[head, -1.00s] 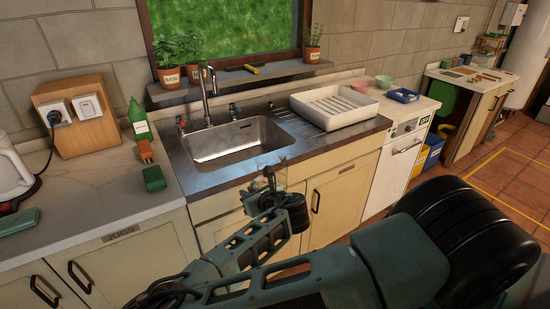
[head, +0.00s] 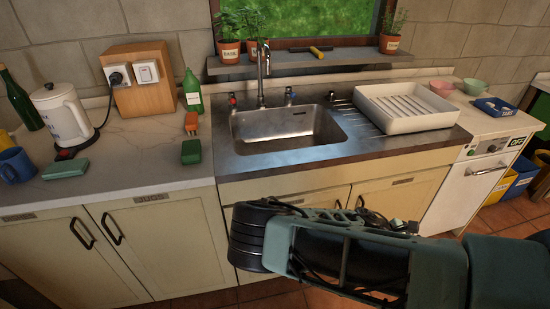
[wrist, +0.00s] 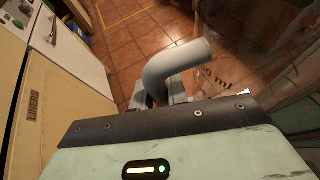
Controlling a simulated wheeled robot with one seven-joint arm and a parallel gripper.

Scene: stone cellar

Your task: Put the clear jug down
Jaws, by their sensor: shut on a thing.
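In the wrist view my gripper (wrist: 158,98) is shut on the thick grey handle of the clear jug (wrist: 218,76). The handle curves up from between the fingers and off to the right. The jug's see-through body is hard to make out against the floor; small red marks show on it. Its full outline, its base and any contents cannot be made out. In the head view my arm crosses the lower right, in front of the cupboards, and I cannot make out the gripper or jug there.
The worktop (head: 135,150) left of the sink (head: 285,130) holds a kettle (head: 62,115), a blue mug (head: 16,166), a green bottle (head: 192,92) and sponge-like blocks. A white dish rack (head: 405,108) stands right of the sink. Some worktop near the front edge is bare.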

